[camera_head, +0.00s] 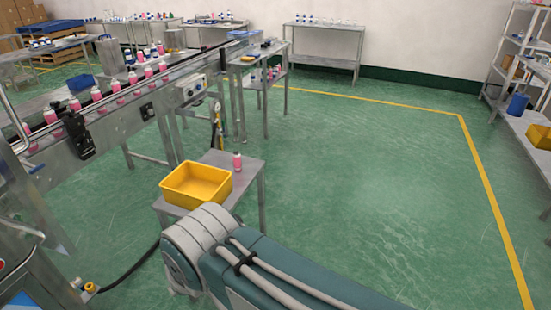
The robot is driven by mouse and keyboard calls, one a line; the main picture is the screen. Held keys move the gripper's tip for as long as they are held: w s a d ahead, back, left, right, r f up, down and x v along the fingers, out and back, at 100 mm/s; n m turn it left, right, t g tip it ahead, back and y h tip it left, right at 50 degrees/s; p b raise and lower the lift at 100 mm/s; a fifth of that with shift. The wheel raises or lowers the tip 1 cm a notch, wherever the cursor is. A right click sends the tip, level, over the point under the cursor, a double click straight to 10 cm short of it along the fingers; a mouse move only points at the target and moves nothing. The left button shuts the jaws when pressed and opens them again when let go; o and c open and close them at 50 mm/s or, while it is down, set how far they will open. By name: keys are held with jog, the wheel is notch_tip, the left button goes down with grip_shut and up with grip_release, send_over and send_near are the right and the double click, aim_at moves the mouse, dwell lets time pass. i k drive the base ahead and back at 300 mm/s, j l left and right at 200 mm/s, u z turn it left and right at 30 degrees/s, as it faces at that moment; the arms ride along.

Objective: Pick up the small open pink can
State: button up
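A small pink can (238,162) stands upright on a small metal table (252,172), just right of a yellow bin. Its top looks pale, and it is too small to tell whether it is open. My arm, grey and teal, fills the bottom middle of the picture in front of the table. My gripper is not in view.
The yellow bin (196,185) looks empty and takes up the table's left part. The conveyor (120,122) runs diagonally behind it, with a hose and a gauge near its legs. Open green floor (370,190) lies to the right. A metal shelf (520,60) stands at the far right.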

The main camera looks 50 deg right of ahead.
aim_at(236, 156)
jog(key=z, duration=1.2)
jog(key=i+l, duration=0.15)
jog(key=l, duration=0.15)
jog(key=i+l+u, duration=0.1)
jog(key=l, duration=0.2)
jog(key=i+l, duration=0.2)
jog(key=i+l+u, duration=0.1)
jog(key=l, duration=0.3)
jog(key=i+l+u, duration=0.15)
jog(key=i+l, duration=0.2)
jog(key=i+l+u, duration=0.15)
jog(key=i+l, duration=0.2)
jog(key=i+l+u, duration=0.15)
jog(key=i+l, duration=0.15)
jog(key=l, duration=0.25)
jog(key=i+l+u, duration=0.1)
jog(key=i, duration=0.3)
